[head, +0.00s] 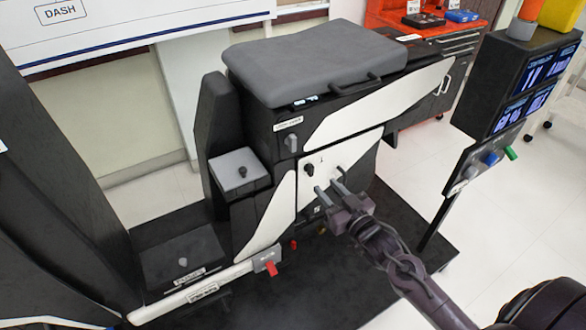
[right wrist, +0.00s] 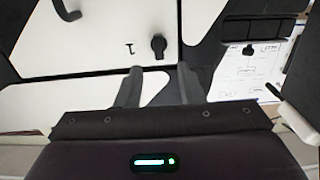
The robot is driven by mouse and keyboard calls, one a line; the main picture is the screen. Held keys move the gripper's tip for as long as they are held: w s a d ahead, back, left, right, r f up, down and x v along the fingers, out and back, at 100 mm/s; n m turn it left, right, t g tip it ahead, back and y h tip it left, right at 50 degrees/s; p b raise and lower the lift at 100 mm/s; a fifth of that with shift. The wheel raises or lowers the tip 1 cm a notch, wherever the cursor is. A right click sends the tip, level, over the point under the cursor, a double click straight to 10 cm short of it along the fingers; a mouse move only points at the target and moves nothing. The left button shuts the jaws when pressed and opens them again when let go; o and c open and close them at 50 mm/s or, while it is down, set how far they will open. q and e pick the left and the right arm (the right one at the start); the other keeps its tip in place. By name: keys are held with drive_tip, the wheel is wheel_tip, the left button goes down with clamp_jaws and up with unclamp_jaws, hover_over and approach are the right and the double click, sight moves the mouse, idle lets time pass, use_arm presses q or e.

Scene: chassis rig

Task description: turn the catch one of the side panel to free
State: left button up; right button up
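The white side panel (head: 343,157) is on the flank of the black chassis. A small black catch (head: 309,170) sits on it beside a mark like a "1". In the right wrist view the catch (right wrist: 158,46) is a dark knob on the white panel (right wrist: 100,40), straight ahead of the fingers. My right gripper (head: 329,181) is open and empty, its two fingers pointing at the panel. In the right wrist view the gripper (right wrist: 158,70) has its fingertips either side of the catch's line, seemingly short of it. I cannot tell the exact gap. My left gripper is not in view.
Another dark knob (head: 291,142) sits higher on the chassis, under a label. A red clip (head: 271,268) is low down. A stand with coloured handles (head: 488,160) is at the right. A black hook-shaped handle (right wrist: 67,10) shows in the wrist view.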

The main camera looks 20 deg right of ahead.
sight(313, 171)
drive_tip(key=shift+w+a, duration=0.2)
drive_tip(key=shift+w, duration=1.6)
drive_tip(key=shift+w+a, duration=0.2)
drive_tip(key=shift+w, duration=1.55)
drive_tip(key=c, duration=0.7)
clamp_jaws()
